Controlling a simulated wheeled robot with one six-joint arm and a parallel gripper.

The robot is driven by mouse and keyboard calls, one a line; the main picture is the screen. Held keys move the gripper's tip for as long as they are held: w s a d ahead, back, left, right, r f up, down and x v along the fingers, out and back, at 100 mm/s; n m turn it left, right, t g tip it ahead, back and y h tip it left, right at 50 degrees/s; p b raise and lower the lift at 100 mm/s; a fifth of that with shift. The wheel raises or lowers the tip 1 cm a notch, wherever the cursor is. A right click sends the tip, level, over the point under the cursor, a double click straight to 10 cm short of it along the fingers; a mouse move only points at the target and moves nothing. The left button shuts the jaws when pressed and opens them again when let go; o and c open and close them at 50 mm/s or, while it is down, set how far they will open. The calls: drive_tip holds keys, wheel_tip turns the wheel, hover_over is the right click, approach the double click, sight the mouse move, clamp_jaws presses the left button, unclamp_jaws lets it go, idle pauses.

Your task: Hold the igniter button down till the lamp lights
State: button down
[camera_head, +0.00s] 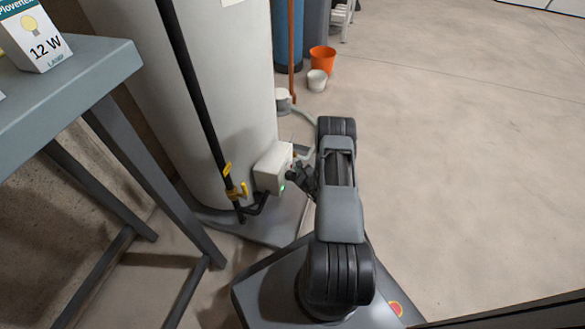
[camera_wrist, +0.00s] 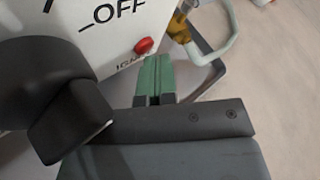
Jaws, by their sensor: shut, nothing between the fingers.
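The white control box (camera_head: 270,168) is fixed low on the side of a tall white tank (camera_head: 225,90). In the wrist view its white face (camera_wrist: 95,40) carries the word OFF and a partly covered label starting with IG. The red igniter button (camera_wrist: 144,45) is beside that label. My gripper (camera_wrist: 154,60) is shut and empty, its green fingertips right at the button; I cannot tell whether they touch it. A small bright green spot (camera_head: 281,188) shows at the box's lower edge; I cannot tell whether it is the lamp or my fingertips.
A black knob (camera_wrist: 45,70) is left of my fingers. A pipe with a brass fitting (camera_wrist: 178,27) is just right of the box. A black pipe with a yellow valve handle (camera_head: 232,188) runs left of it. A grey table (camera_head: 75,75) stands left. Floor to the right is clear.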

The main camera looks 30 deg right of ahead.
drive_tip(key=shift+w+d+r, duration=0.15)
drive_tip(key=shift+r, duration=0.2)
drive_tip(key=shift+s+d+f, duration=0.15)
drive_tip(key=shift+s+d, duration=0.35)
drive_tip(key=shift+s, duration=0.2)
drive_tip(key=shift+s+d, duration=1.65)
drive_tip(key=shift+s, duration=0.25)
